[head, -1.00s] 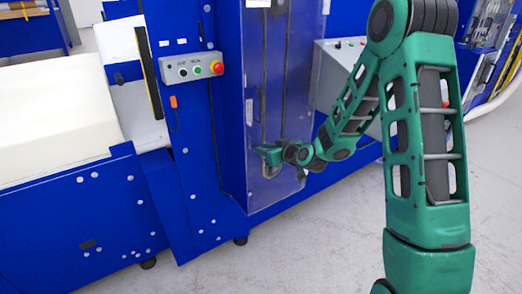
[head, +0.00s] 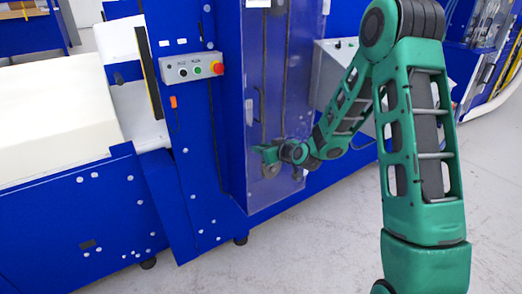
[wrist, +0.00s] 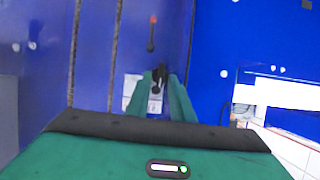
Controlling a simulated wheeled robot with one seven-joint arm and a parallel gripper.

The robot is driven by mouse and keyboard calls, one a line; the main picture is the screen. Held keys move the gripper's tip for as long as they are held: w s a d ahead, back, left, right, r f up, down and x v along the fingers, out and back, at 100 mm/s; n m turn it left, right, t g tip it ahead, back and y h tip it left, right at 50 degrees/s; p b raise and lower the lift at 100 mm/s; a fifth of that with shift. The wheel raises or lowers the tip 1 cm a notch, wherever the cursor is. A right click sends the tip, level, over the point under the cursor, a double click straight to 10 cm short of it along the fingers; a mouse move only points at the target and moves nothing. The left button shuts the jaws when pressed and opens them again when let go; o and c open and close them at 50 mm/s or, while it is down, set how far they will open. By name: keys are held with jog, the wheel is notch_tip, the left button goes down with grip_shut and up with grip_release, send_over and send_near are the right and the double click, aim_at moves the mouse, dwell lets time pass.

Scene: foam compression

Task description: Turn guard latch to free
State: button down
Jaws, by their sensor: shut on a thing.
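My gripper (head: 264,153) is at the lower left part of the clear guard panel (head: 285,90) on the blue machine. In the wrist view the two green fingers of my gripper (wrist: 158,84) are closed around a small dark latch handle (wrist: 160,74). The handle's upper end shows between the fingertips; the fingers hide the rest. In the head view the latch is hidden by my gripper, and I cannot tell its exact angle.
A black lever with a red tip (wrist: 151,34) is above the fingers in the wrist view. A control box (head: 193,68) with a red button is on the blue column. Grey floor (head: 320,235) lies clear in front.

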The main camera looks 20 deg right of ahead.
jog(key=shift+d, duration=0.1)
jog(key=shift+w+d+f+m+t+y, duration=0.15)
jog(key=shift+d+f+m+y, duration=0.15)
jog(key=shift+m+y, duration=1.4)
jog(key=shift+d+f+m+t+y, duration=0.1)
jog(key=shift+d+f+m+y, duration=0.4)
jog(key=shift+m, duration=2.2)
jog(key=shift+w+d+f+m+t+y, duration=0.15)
jog(key=shift+m+y, duration=1.15)
jog(key=shift+m, duration=0.9)
jog(key=shift+a, duration=0.1)
jog(key=c, duration=1.9)
grip_release()
jog(key=shift+f, duration=0.1)
jog(key=shift+s, duration=0.1)
